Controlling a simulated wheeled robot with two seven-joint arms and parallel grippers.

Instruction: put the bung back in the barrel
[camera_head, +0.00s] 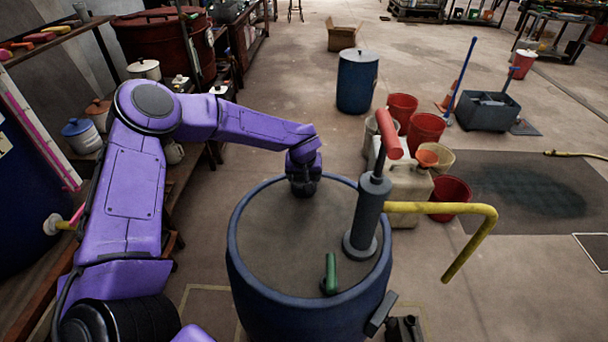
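The blue barrel (262,300) stands upright in front of me with a flat grey-brown top. A small green upright piece (330,274) is on the front part of the top. I cannot tell if it is the bung or a handle, and no bung hole shows clearly. My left gripper (302,188) points down at the far part of the barrel top. Its fingertips are too dark to tell whether it is open or holds something. Dark parts (404,328) at the barrel's front right may be my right gripper; their state is unclear.
A grey pump (369,215) with a red handle and yellow spout rises from the barrel's right side. Red buckets (426,131) and a beige can (402,188) stand behind it. A shelf bench with pots (82,135) lines the left.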

